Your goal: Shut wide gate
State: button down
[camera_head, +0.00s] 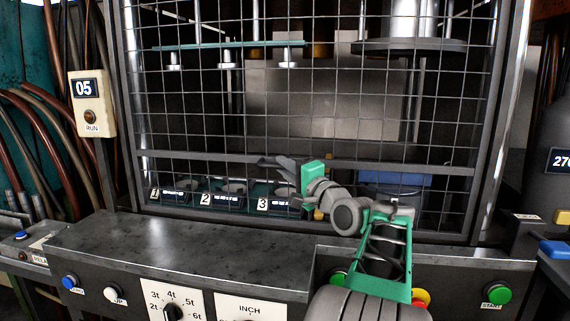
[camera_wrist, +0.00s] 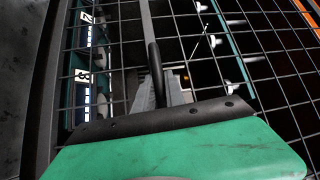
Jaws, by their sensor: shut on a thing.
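The wide gate (camera_head: 380,165) is a dark framed wire-mesh panel across the front of the press, with a rail across its lower part. It spans nearly the whole opening between the side posts, and whether its edge meets a post is not clear. My gripper (camera_head: 275,167) is at the rail, left of the gate's middle. In the wrist view my gripper (camera_wrist: 160,92) is shut on a dark handle (camera_wrist: 155,62) on the gate's rail (camera_wrist: 147,22). The mesh also fills much of the wrist view. My wrist hides part of the lower mesh.
Behind the mesh are numbered dies (camera_head: 232,190), a blue block (camera_head: 395,180) and a teal hanging plate (camera_head: 230,46). A grey metal console (camera_head: 190,252) with buttons and dials stands in front. A box marked 05 (camera_head: 92,103) and hoses are at the left.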

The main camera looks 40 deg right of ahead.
jog(key=shift+f, duration=0.5)
jog(key=c, duration=1.4)
grip_release()
jog(key=shift+r, duration=0.15)
jog(key=s+f, duration=0.1)
jog(key=s, duration=0.6)
jog(key=shift+s+a, duration=0.3)
jog(key=shift+a, duration=0.15)
